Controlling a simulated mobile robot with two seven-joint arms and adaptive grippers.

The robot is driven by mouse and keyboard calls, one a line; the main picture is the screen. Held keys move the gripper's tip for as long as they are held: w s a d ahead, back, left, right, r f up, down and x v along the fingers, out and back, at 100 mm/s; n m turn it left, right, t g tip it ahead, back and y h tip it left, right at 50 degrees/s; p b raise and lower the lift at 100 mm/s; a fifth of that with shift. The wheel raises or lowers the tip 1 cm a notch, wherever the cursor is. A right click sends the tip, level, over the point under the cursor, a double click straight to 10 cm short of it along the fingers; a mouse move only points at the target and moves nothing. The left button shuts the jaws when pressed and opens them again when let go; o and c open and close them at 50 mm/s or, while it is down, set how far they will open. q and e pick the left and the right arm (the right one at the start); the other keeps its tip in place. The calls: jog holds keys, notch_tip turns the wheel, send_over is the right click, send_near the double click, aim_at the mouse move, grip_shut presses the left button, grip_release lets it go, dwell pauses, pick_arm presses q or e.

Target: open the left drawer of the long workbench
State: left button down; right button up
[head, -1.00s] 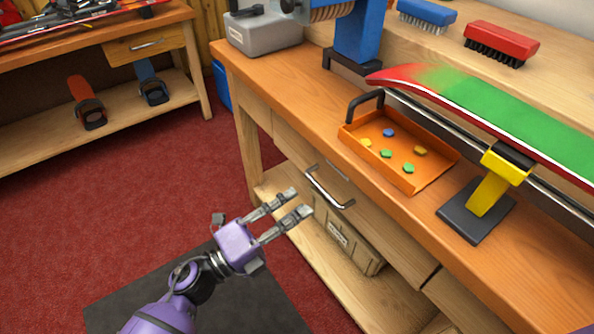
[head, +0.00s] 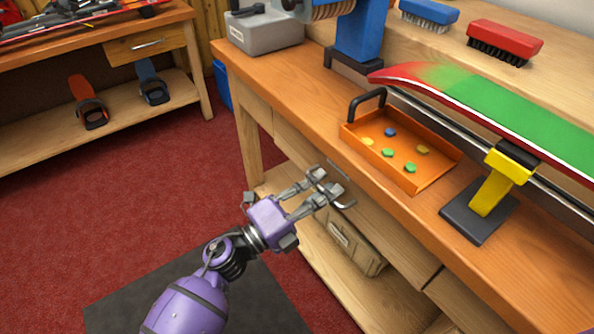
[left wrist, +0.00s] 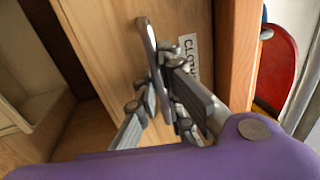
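The left drawer (head: 388,228) of the long workbench is a pale wooden front, flush with the bench and closed. Its metal bar handle (head: 346,204) is partly hidden by my left gripper (head: 327,182) in the head view. The left gripper is open, with its fingertips at the handle. In the left wrist view the handle (left wrist: 147,38) runs between the two grey fingers (left wrist: 160,107), and I cannot tell whether they touch it. A label (left wrist: 189,52) with partly hidden lettering is on the drawer front (left wrist: 100,40). My right gripper is not in view.
On the benchtop (head: 300,95) are an orange tray (head: 432,184) with several coloured pieces, a yellow stand (head: 492,188) and a green-red board (head: 480,100). Red carpet (head: 160,200) lies open to the left.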

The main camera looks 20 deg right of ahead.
pick_arm(q)
jog(key=shift+a, duration=0.1)
dwell(0.3)
jog(key=r+p+v, duration=0.1)
jog(key=r+v, duration=0.2)
jog(key=v, duration=1.2)
jog(key=a+r+p+v, duration=0.1)
jog(key=r+p+v, duration=0.1)
jog(key=v, duration=1.3)
jog(key=shift+s+a+r, duration=0.3)
jog(key=shift+a+r, duration=0.1)
jog(key=shift+a, duration=0.05)
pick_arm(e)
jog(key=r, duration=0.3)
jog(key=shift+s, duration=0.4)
pick_arm(q)
jog(key=c, duration=2.1)
grip_release()
